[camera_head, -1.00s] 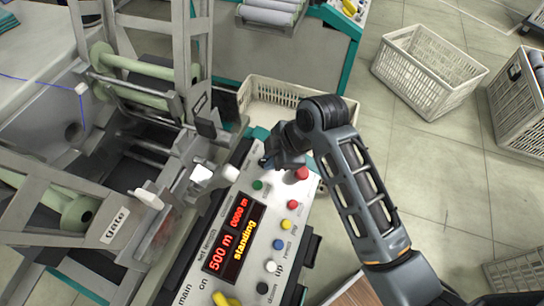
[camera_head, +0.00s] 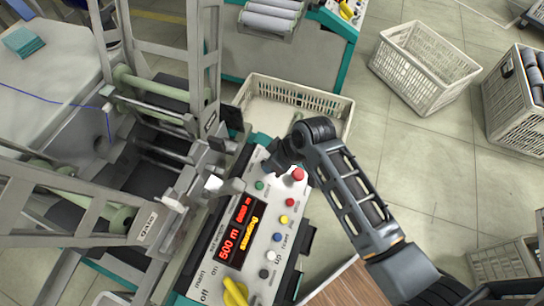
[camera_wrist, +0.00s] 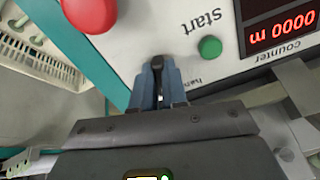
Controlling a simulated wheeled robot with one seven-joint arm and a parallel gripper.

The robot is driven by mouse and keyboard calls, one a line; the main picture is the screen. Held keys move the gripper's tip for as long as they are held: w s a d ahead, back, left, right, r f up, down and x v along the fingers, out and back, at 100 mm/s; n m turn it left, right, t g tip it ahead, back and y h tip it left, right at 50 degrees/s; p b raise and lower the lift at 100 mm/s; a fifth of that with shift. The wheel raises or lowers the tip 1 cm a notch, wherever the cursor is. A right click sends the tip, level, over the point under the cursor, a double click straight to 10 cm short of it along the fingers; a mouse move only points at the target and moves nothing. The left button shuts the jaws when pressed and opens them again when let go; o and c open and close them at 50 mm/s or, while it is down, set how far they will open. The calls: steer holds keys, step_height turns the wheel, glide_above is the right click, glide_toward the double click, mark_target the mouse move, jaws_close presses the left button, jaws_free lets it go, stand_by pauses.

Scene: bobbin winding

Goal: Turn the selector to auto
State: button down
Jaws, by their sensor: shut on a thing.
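The black selector (camera_wrist: 157,62) is a small dark knob on the pale control panel (camera_wrist: 170,28) in the wrist view. My gripper (camera_wrist: 158,82) has its blue fingertips closed on either side of it. A partly covered label beside the fingers begins with "han"; no "auto" mark is readable, so the knob's setting cannot be told. In the head view my gripper (camera_head: 272,168) is at the far end of the panel (camera_head: 262,222), and it hides the selector there.
A red button (camera_wrist: 90,12) and a green start button (camera_wrist: 210,47) flank the selector. The display (camera_head: 240,232) reads 500 m and "standing". A yellow switch (camera_head: 235,291) is at the near end. A white crate (camera_head: 300,98) stands behind the panel.

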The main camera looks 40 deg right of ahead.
steer(key=shift+a+r+m+p, duration=0.1)
steer(key=shift+m+p, duration=0.8)
steer(key=shift+m, duration=0.4)
steer(key=c, duration=1.2)
jaws_free()
steer(key=shift+o, duration=0.2)
steer(key=v, duration=0.7)
steer(key=shift+s+r, duration=0.15)
steer(key=shift+r, duration=0.15)
